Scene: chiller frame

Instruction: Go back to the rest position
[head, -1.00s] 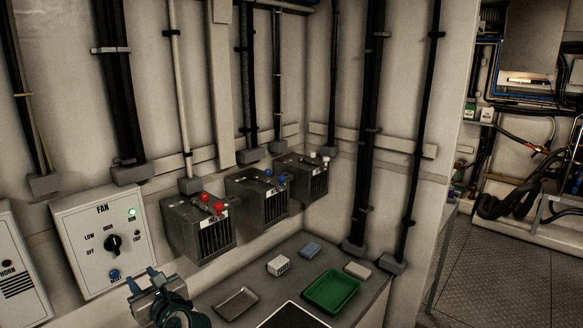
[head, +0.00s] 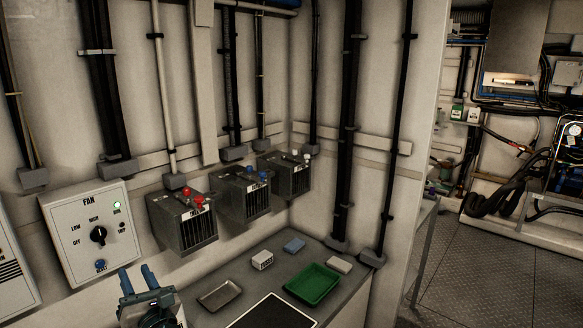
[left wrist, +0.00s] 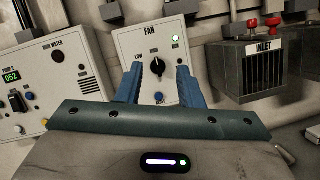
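My left gripper (head: 138,280) is at the lower left of the head view, below the FAN panel (head: 70,244). Its two blue fingers stand apart with nothing between them. In the left wrist view the open fingers (left wrist: 158,84) point toward the FAN panel, with its black knob (left wrist: 157,66) showing between them. The panel's green lamp (head: 117,205) is lit. Whether the fingertips touch the panel cannot be told, but they look apart from it. My right gripper is not in view.
Three grey boxes with red (head: 186,197), blue and white fittings line the wall. The counter below holds a metal tray (head: 219,295), a green tray (head: 313,284), a white block (head: 263,260), a blue sponge-like block (head: 294,245) and a pale block (head: 340,264). Open floor (head: 490,285) lies right.

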